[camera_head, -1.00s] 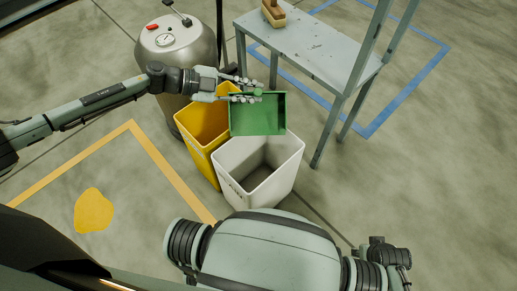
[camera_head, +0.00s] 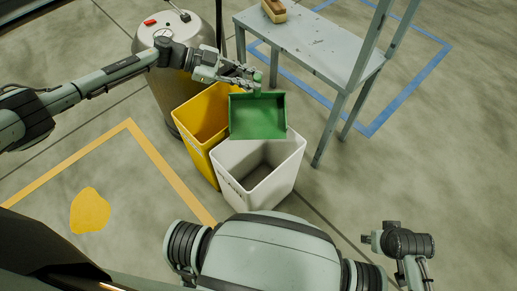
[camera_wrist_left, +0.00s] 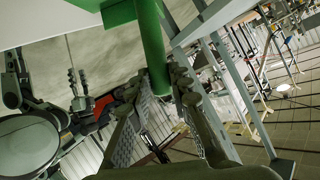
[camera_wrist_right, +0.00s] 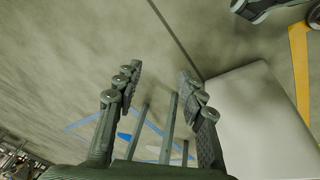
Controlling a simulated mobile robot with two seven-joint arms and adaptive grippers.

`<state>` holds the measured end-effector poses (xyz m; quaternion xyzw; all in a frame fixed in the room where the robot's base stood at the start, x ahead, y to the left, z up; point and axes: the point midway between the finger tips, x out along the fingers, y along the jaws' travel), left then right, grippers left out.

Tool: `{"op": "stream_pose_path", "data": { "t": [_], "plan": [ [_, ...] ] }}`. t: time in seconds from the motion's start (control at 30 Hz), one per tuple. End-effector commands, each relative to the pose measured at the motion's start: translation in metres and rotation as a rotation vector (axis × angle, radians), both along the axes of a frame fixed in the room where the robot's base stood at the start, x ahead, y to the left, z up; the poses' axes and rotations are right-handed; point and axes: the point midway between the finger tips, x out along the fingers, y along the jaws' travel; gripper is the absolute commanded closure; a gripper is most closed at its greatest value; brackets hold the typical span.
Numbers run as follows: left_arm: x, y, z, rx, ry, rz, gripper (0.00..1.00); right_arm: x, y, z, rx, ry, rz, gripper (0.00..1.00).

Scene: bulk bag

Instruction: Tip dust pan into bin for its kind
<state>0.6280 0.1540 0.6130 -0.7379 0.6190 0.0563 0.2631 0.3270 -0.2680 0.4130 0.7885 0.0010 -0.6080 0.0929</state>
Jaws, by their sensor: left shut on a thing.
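The green dust pan (camera_head: 258,118) hangs above the back of the white bin (camera_head: 270,187) and beside the yellow bin (camera_head: 195,117), its inside facing my head camera. I cannot make out any contents in it. My left gripper (camera_head: 251,82) is shut on the pan's green handle, which also shows in the left wrist view (camera_wrist_left: 154,50). The white bin's visible inside looks empty; the yellow bin's bottom is hidden. My right gripper (camera_wrist_right: 158,85) is open and empty; it is at the lower right in the head view.
A grey metal bench (camera_head: 310,45) with a brush (camera_head: 274,11) on it stands behind the bins. A metal tank (camera_head: 185,70) with a gauge stands behind the yellow bin. A yellow patch (camera_head: 90,210) lies on the floor at left. The floor at right is clear.

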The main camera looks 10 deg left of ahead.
Motion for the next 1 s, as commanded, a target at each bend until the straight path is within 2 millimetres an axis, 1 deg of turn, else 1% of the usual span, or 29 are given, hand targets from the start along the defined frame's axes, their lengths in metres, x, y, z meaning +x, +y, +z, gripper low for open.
{"op": "stream_pose_path", "data": {
  "t": [0.03,0.1,0.27,0.4,0.6,0.7,0.83,1.0],
  "plan": [
    [0.006,0.001,-0.004,-0.008,0.017,0.002,1.0,0.001,-0.001,0.006,-0.006,-0.009,0.0,0.6],
    [0.011,0.002,-0.006,-0.017,0.051,0.002,1.0,0.002,-0.001,0.019,-0.015,-0.015,0.001,0.6],
    [0.019,0.004,-0.012,-0.034,0.109,0.002,1.0,0.0,-0.003,0.05,-0.031,-0.029,-0.001,0.6],
    [0.026,0.006,-0.015,-0.047,0.157,0.001,1.0,-0.006,-0.003,0.076,-0.044,-0.04,-0.004,0.6],
    [0.034,0.008,-0.019,-0.061,0.208,0.0,1.0,0.015,0.015,0.103,-0.018,-0.174,0.033,0.6],
    [0.038,0.009,-0.021,-0.068,0.234,0.001,1.0,0.022,0.024,0.118,-0.005,-0.235,0.05,0.6],
    [0.04,0.01,-0.02,-0.073,0.254,0.0,1.0,0.028,0.03,0.132,0.005,-0.285,0.063,0.6],
    [0.04,0.01,-0.019,-0.075,0.26,0.0,1.0,0.029,0.032,0.136,0.007,-0.298,0.066,0.6]
  ]
}}
